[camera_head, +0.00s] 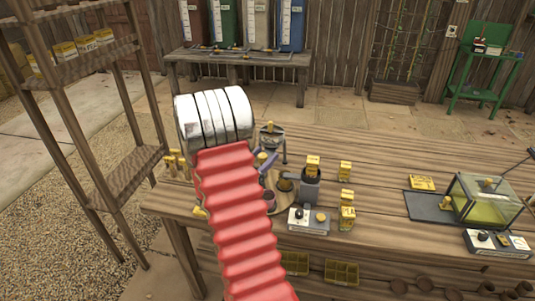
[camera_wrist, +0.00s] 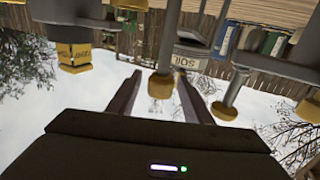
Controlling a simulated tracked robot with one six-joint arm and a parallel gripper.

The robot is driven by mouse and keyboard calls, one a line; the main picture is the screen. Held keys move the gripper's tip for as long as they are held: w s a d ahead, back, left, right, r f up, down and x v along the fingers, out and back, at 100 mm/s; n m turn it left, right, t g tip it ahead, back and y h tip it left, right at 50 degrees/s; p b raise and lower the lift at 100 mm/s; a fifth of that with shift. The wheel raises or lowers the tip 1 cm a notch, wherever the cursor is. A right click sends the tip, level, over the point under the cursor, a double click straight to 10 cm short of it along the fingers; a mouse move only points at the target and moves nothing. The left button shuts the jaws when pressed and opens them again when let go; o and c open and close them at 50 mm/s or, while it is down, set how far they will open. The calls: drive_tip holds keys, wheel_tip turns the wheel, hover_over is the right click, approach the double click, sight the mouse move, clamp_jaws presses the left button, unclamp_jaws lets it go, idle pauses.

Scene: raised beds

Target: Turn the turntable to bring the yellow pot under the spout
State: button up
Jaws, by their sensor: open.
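The turntable (camera_head: 282,208) is a round wooden disc on the bench, mostly hidden behind my red-sleeved arm in the head view. A dark reddish pot (camera_head: 269,200) stands on it. I cannot make out a yellow pot for certain. A small metal stand (camera_head: 272,141) rises behind the disc; I cannot tell whether it carries the spout. In the wrist view, which is upside down, my gripper (camera_wrist: 159,92) is open. A yellow-tipped grey post (camera_wrist: 161,85) shows between its fingers; I cannot tell whether they touch it.
A grey device (camera_head: 309,190) with a yellow block on top stands close right of the disc. Several yellow blocks (camera_head: 347,216) and a control box (camera_head: 308,221) are nearby. A glass case (camera_head: 486,199) stands at the right. A shelf rack (camera_head: 88,60) is at the left.

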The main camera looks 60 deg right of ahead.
drive_tip(key=a, duration=1)
drive_tip(key=shift+a, duration=0.3)
drive_tip(key=w+a+r+n+t+y, duration=0.45)
drive_tip(key=w+a+t, duration=0.4)
drive_tip(key=w, duration=0.35)
drive_tip(key=w+a+r+n+t+y, duration=0.25)
drive_tip(key=a+y, duration=0.25)
drive_tip(key=a, duration=0.4)
drive_tip(key=w+a+r+n+t+y, duration=0.1)
drive_tip(key=a+r+n+y, duration=0.25)
drive_tip(key=a, duration=0.55)
drive_tip(key=s+a+r+n+g+y, duration=0.2)
drive_tip(key=s+a+n+y, duration=0.25)
drive_tip(key=s+a, duration=0.5)
drive_tip(key=s+a+n+g, duration=0.1)
drive_tip(key=s+a+g, duration=0.1)
drive_tip(key=s, duration=0.6)
drive_tip(key=s+a+n+g, duration=0.2)
drive_tip(key=s, duration=0.6)
drive_tip(key=shift+f, duration=0.4)
